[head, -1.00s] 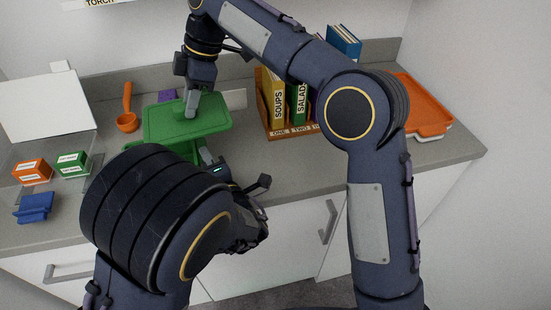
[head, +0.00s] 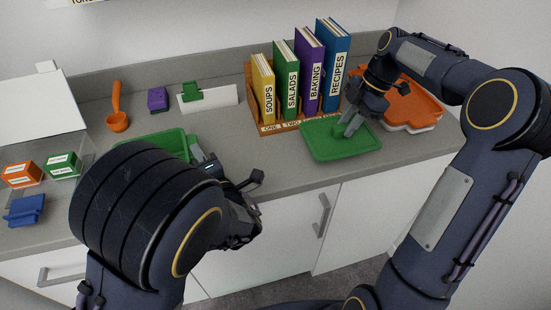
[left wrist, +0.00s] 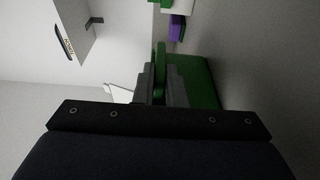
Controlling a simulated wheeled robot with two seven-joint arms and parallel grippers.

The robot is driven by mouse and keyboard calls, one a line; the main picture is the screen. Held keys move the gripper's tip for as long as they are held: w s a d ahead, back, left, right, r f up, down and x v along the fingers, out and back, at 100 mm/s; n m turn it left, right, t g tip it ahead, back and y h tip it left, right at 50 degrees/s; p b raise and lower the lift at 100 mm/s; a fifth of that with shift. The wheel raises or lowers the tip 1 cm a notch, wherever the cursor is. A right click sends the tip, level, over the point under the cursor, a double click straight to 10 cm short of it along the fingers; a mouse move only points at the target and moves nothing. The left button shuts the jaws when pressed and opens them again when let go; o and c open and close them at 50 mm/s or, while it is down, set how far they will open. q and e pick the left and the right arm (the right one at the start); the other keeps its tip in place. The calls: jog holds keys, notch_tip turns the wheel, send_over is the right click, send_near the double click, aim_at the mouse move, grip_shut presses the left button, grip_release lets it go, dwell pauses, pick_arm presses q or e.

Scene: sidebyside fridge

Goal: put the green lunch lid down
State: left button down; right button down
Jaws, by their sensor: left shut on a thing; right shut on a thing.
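The green lunch lid (head: 325,146) is at the counter's front, right of the middle, before the book rack. My right gripper (head: 350,127) is shut on the lid from above. I cannot tell whether the lid touches the counter. The green lunch box (head: 160,140) sits further left on the counter, open at the top and partly hidden by my left arm. My left gripper (head: 205,158) is shut on the box's right side. In the left wrist view its fingers (left wrist: 160,85) close on a green edge, with the green box wall (left wrist: 200,85) beside them.
A rack (head: 285,127) holds several books behind the lid. Orange trays (head: 410,105) lie to the right. An orange scoop (head: 117,115), a purple block (head: 157,100) and a white card with a green clip (head: 205,98) stand at the back. A clear-sided bin (head: 45,110) is at left.

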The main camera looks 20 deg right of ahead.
pick_arm(q)
jog(key=shift+f, duration=0.25)
pick_arm(e)
jog(key=a, duration=1.6)
jog(key=shift+a, duration=0.4)
jog(key=shift+d+x, duration=0.15)
jog(key=shift+x, duration=0.75)
jog(key=shift+d+x, duration=0.15)
jog(key=shift+x, duration=0.75)
jog(key=shift+f, duration=0.25)
jog(key=c, duration=1.2)
grip_release()
